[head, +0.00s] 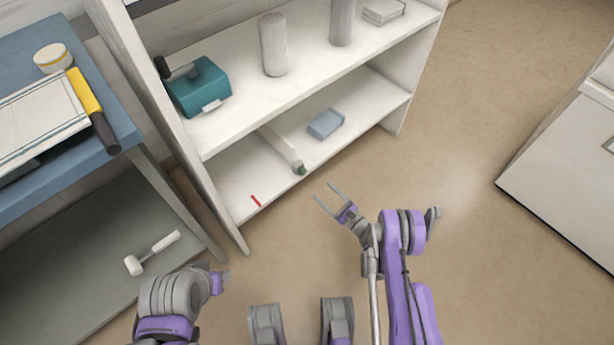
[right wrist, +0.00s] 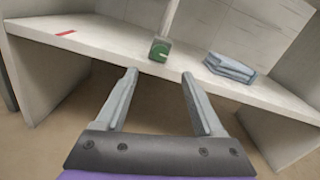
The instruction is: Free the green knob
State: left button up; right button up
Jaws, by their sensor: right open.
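The green knob (head: 300,169) is at the near end of a pale rod or tube (head: 281,147) lying on the lower shelf, close to the shelf's front edge. In the right wrist view the knob (right wrist: 159,50) shows as a dark green block with a light mark, just beyond the fingertips. My right gripper (head: 331,191) is open and empty in front of the shelf edge, apart from the knob. In the right wrist view its two fingers (right wrist: 160,73) point toward the knob. My left arm is at the lower left; its gripper fingers (head: 222,278) are barely visible.
On the lower shelf (head: 235,185), a blue-grey folded item (head: 325,123) lies right of the tube and a red strip (head: 255,201) lies left. The upper shelf (head: 310,65) holds a teal box (head: 199,88). A blue workbench (head: 85,60) stands left.

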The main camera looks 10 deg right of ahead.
aim_at(304, 174)
jog(key=b+x, duration=0.2)
jog(key=x, duration=0.8)
jog(key=shift+w+a, duration=0.1)
jog(key=shift+w, duration=0.1)
jog(key=shift+c, duration=0.2)
grip_shut()
